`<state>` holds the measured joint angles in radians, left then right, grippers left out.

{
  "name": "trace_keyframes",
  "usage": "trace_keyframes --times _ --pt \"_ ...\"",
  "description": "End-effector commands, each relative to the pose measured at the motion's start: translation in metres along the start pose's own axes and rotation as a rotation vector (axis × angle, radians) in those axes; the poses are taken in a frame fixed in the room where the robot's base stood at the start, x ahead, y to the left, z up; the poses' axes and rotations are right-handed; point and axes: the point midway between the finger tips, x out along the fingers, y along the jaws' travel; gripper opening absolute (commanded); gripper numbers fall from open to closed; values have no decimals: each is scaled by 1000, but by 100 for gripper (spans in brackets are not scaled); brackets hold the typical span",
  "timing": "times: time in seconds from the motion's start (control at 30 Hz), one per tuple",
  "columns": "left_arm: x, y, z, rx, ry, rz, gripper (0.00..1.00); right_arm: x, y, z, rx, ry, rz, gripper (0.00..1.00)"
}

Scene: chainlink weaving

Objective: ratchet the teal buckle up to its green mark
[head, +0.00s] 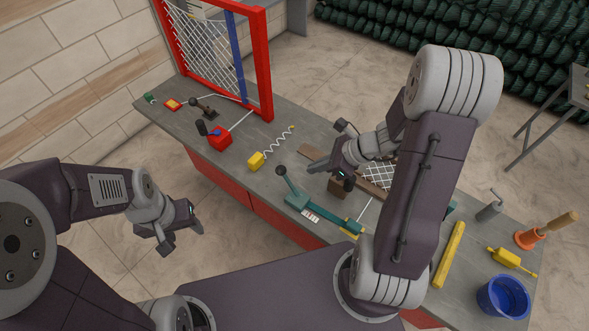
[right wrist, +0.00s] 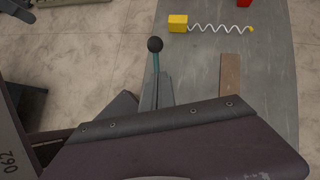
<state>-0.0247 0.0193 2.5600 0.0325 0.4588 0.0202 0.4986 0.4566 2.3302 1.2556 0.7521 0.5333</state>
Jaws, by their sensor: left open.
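The teal buckle (head: 308,206) lies on the grey bench, with a long lever ending in a dark ball knob (head: 281,170). The knob stands up in the right wrist view (right wrist: 155,44). A white scale with red marks (head: 312,215) lies along the buckle's front side; I cannot make out a green mark. My right gripper (head: 333,175) is above the bench, right of the lever and apart from it; its fingers look spread and empty. Its dark body hides the buckle's lower part in the wrist view. My left gripper (head: 181,239) is open and empty, off the bench's front edge.
A yellow block with a white coil (head: 257,161) lies behind the lever. A red box (head: 219,139) and a red-framed mesh panel (head: 268,65) stand farther left.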

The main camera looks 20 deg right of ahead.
Motion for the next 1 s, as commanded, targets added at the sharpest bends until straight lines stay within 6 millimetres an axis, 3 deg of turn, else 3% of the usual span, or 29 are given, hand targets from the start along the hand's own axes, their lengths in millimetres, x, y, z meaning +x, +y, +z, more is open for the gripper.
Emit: trace_keyframes --times 0.03,0.17,0.4,0.83,1.0 --pt "6 0 1 0 0 0 53 14 2 -2 -2 1 6 0" --pt "13 0 1 0 0 0 53 41 2 -2 -3 2 5 0" --pt "9 0 1 0 0 0 53 64 1 21 -3 1 2 0" --pt "8 0 1 0 0 0 53 68 0 25 -2 1 0 0" --pt "-3 0 0 0 0 0 53 68 -1 29 2 22 6 0"
